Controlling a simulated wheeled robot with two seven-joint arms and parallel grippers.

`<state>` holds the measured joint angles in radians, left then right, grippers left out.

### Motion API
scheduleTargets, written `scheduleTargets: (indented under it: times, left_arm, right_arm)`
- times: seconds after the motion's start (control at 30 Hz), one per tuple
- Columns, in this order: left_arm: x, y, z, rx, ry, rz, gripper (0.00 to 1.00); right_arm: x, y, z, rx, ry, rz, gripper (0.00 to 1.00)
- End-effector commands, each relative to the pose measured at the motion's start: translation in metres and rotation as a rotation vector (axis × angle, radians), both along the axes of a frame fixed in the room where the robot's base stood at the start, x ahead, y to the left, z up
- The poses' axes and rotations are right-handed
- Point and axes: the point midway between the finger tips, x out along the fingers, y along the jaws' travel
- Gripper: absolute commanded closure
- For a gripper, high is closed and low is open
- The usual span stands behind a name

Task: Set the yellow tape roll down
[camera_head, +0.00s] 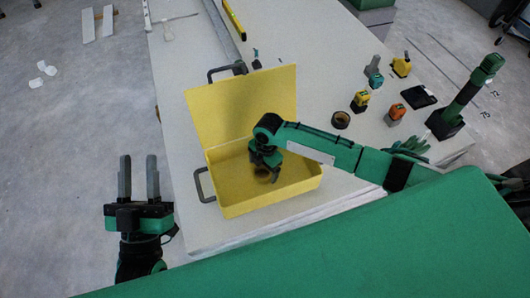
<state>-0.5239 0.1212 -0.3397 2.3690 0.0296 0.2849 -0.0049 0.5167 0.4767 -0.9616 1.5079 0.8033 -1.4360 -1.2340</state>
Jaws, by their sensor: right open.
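A yellow toolbox (232,208) stands on the white table with its lid (222,112) raised. A small brownish-yellow roll (262,175), which looks like the tape roll, is inside the box under my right gripper. My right gripper (265,163) reaches into the box from the right and is open; its fingers are small and partly hidden. I cannot tell whether they touch the roll. My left gripper (138,168) is open and empty, with its fingers pointing up the picture, left of the table's edge.
A dark roll (341,120) lies on the table (310,65) right of the lid. A yellow level (234,20) lies at the back.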

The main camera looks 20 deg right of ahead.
Motion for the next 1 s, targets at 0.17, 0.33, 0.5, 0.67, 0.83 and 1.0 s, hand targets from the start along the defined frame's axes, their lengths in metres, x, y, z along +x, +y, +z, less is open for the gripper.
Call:
scheduleTargets:
  times: [0.17,0.33,0.5,0.67,0.83,1.0]
  left_arm:
    - [0.002,-0.011,-0.031,0.045,0.190,-0.031,0.64]
    - [-0.003,-0.022,-0.067,0.089,0.376,-0.065,0.64]
    - [-0.014,-0.030,-0.100,0.130,0.541,-0.097,0.64]
    - [-0.023,-0.035,-0.120,0.156,0.642,-0.118,0.64]
    - [-0.029,-0.037,-0.130,0.167,0.689,-0.129,0.64]
    - [-0.029,-0.037,-0.131,0.169,0.694,-0.131,0.64]
  right_arm:
    - [0.002,-0.003,0.031,0.000,-0.002,-0.001,0.14]
    - [0.004,-0.006,0.058,0.000,-0.002,0.000,0.14]
    - [0.005,-0.009,0.082,0.000,-0.001,0.000,0.14]
    - [0.005,-0.011,0.097,0.000,-0.001,0.000,0.14]
    - [0.005,-0.011,0.104,-0.001,0.000,0.000,0.14]
    - [0.005,-0.011,0.104,0.000,0.001,0.000,0.14]
